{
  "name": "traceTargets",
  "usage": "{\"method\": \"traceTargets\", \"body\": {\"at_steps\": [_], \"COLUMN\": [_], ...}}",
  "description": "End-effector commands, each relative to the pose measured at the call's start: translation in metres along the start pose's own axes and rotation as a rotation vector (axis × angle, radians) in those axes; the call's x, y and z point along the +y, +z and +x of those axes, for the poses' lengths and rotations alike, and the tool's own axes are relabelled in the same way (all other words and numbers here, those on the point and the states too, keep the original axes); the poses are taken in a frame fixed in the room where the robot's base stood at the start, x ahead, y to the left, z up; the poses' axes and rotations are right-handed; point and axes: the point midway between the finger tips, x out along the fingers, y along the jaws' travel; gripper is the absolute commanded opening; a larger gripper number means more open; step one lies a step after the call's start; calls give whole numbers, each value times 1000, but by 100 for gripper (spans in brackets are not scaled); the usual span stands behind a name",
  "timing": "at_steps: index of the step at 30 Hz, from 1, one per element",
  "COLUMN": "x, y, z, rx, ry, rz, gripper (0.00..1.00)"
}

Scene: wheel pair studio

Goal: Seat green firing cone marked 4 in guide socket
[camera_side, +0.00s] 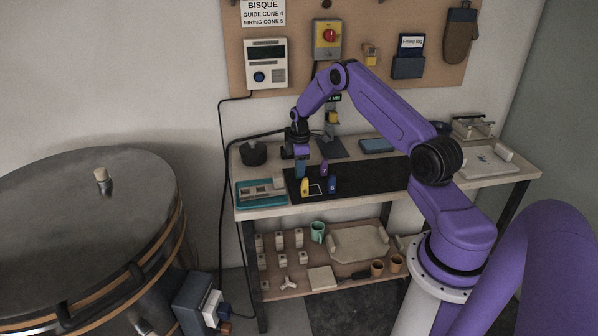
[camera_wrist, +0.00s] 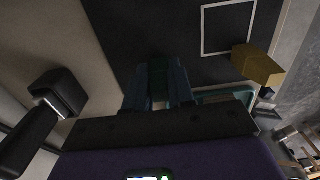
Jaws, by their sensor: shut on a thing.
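My gripper (camera_side: 300,175) points down low over the dark mat, just right of the teal tray. In the wrist view my gripper's fingers (camera_wrist: 160,88) are shut on a dark green piece (camera_wrist: 158,72), which looks like the green firing cone. Its number is not readable, and the side view hides it behind the fingers. The teal tray (camera_side: 241,201) at the mat's left holds a pale block (camera_side: 262,190), which may be the cone holder. I cannot make out the guide socket in it.
A yellow cone (camera_side: 305,187), a blue cone (camera_side: 332,185) and a purple cone (camera_side: 324,168) stand on the mat (camera_side: 375,176) near a white square outline (camera_side: 317,194). The yellow one also shows in the wrist view (camera_wrist: 257,65). A dark round object (camera_side: 253,154) stands behind the tray.

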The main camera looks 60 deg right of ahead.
Motion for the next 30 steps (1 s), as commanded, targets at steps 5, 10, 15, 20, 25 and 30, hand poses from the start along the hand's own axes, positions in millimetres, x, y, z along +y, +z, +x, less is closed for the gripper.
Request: {"method": "traceTargets", "body": {"at_steps": [5,10,15,20,25,30], "x": [0,1,-3,-21,-44,-73], "y": [0,0,0,6,13,22], "z": [-2,-14,-36,-59,-88,-103], "rx": [0,1,0,1,1,0], "ry": [1,2,1,2,2,0], "rz": [0,0,-1,0,-1,-2], "gripper": [0,0,0,0,0,0]}}
